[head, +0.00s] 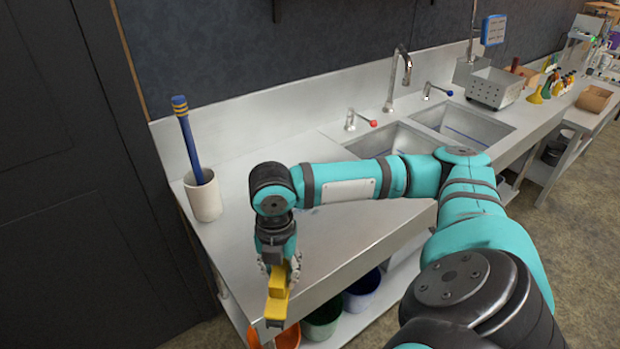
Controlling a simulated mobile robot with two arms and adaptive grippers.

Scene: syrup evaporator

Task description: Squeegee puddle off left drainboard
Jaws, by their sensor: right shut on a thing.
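The left drainboard (350,238) is the pale metal surface left of the sinks. My right gripper (280,268) points down at its front left edge and is shut on a yellow tool (278,288), which looks like the squeegee. The tool's lower end is at the board's front edge; I cannot tell whether it touches the metal. I cannot make out a clear puddle; a faint bluish patch shows just beneath my forearm, and the arm hides part of the board. My left gripper is not in view.
A white cup (203,196) holding a blue-and-yellow stick (187,137) stands at the board's left end. Two sink basins (463,127), a tall faucet (398,76) and a red-knobbed tap (360,122) are to the right. Orange, green and blue buckets (361,290) sit below.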

